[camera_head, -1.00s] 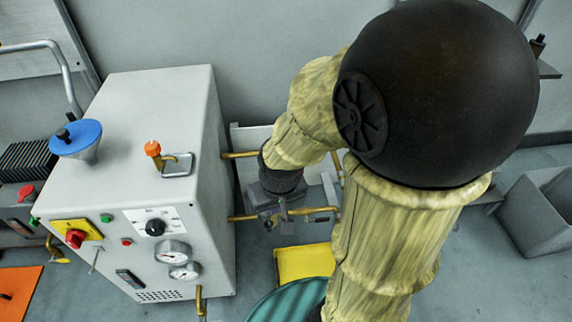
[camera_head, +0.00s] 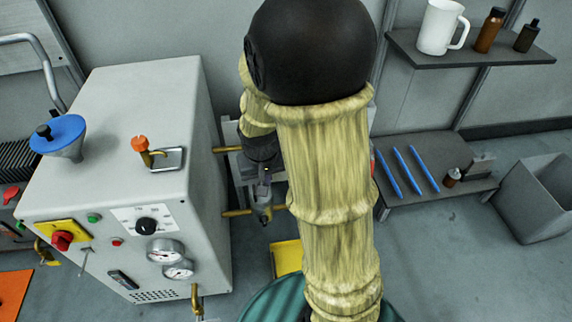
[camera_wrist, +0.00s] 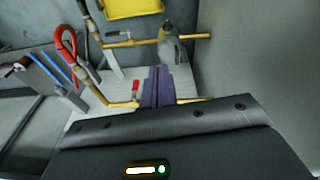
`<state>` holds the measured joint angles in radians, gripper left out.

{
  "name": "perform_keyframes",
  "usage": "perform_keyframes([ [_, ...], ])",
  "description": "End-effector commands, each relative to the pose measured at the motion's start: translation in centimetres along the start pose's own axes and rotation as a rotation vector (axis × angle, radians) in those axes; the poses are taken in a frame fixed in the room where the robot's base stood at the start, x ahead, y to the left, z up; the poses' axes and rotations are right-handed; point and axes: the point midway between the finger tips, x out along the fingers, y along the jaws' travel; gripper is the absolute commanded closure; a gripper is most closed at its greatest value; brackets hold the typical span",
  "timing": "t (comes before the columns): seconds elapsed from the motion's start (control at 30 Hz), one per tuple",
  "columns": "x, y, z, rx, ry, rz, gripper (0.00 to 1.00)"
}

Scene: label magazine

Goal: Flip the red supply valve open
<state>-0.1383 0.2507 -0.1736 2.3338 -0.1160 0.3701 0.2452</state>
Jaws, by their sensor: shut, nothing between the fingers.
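A small red lever (camera_wrist: 135,88), which looks like the supply valve's handle, stands up in the wrist view at a brass pipe (camera_wrist: 122,104). My gripper (camera_wrist: 158,72) is shut and empty, its fingers just right of the lever in that view. I cannot tell whether they touch it. In the head view my gripper (camera_head: 264,205) is low beside the grey cabinet, at the brass pipes (camera_head: 237,212). The red lever is not visible there; my arm covers much of that area.
The grey cabinet (camera_head: 115,120) stands left of my arm, with an orange-knobbed lever (camera_head: 140,145) on top. A yellow bin (camera_head: 286,258) sits below the pipes. A low shelf with blue sticks (camera_head: 408,172) is at right.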

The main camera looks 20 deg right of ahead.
Motion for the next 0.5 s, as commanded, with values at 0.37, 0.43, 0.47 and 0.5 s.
perform_keyframes([
  [0.37, 12.2, 1.6, -10.3, 0.150, 0.067, 0.292, 1.00],
  [0.43, 13.8, 1.8, -12.2, 0.162, 0.102, 0.350, 1.00],
  [0.47, 14.4, 1.8, -12.8, 0.165, 0.117, 0.373, 1.00],
  [0.5, 15.1, 1.8, -13.7, 0.168, 0.137, 0.399, 1.00],
])
